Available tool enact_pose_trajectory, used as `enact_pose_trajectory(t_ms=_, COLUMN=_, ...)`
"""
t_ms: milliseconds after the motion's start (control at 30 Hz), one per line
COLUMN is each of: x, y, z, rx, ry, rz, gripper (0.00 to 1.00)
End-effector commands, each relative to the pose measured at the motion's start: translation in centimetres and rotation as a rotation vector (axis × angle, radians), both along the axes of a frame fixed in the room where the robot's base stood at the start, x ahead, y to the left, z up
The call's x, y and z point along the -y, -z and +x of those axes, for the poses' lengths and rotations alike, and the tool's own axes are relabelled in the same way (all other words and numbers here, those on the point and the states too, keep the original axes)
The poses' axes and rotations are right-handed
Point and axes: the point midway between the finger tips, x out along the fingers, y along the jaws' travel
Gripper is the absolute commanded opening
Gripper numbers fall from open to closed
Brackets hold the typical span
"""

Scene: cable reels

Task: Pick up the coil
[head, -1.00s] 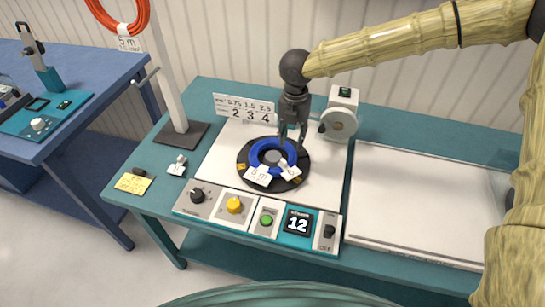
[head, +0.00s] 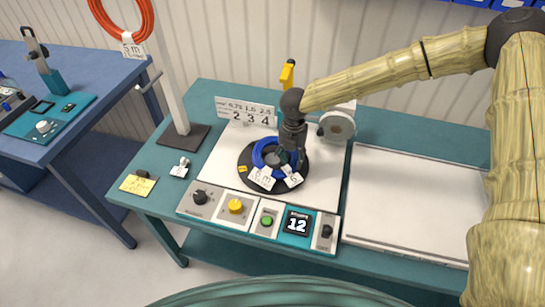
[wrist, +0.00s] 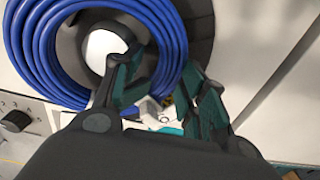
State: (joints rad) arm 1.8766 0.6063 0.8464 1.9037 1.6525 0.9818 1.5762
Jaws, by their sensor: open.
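The blue coil (head: 259,155) lies on a round black turntable (head: 247,178) on the white plate of the teal bench. White tags, one reading 5 m, hang at its front side. My gripper (head: 292,160) is over the right part of the coil, pointing down. In the wrist view the coil (wrist: 38,50) fills the upper left, around a pale round hub (wrist: 105,48). There my gripper (wrist: 165,88) is open, one finger over the coil's inner opening and the other outside its rim, so the coil's strands run between them. Whether the fingers touch it cannot be told.
A numbered sign (head: 246,112) and a grey wheel device (head: 337,125) stand behind. A white tray (head: 415,205) lies empty at right. An orange coil (head: 125,20) hangs from a post at left.

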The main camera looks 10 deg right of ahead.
Motion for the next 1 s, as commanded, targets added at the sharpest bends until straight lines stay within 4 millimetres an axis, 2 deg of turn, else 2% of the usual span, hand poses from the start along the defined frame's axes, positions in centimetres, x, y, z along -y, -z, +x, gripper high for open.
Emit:
enact_pose_trajectory(t_ms=33, x=0.09, y=0.76, z=-0.15, rx=-0.004, ry=0.0, rz=0.0, gripper=0.34)
enact_pose_trajectory(t_ms=100, x=0.08, y=1.07, z=-0.12, rx=-0.003, ry=0.0, rz=0.0, gripper=0.34)
enact_pose_trajectory(t_ms=400, x=0.02, y=1.12, z=-0.07, rx=-0.001, ry=-0.001, rz=0.002, gripper=0.34)
enact_pose_trajectory(t_ms=600, x=-0.01, y=1.05, z=-0.07, rx=-0.001, ry=-0.001, rz=0.002, gripper=0.0)
enact_pose_trajectory(t_ms=1000, x=-0.03, y=0.58, z=-0.03, rx=0.0, ry=-0.001, rz=0.002, gripper=0.0)
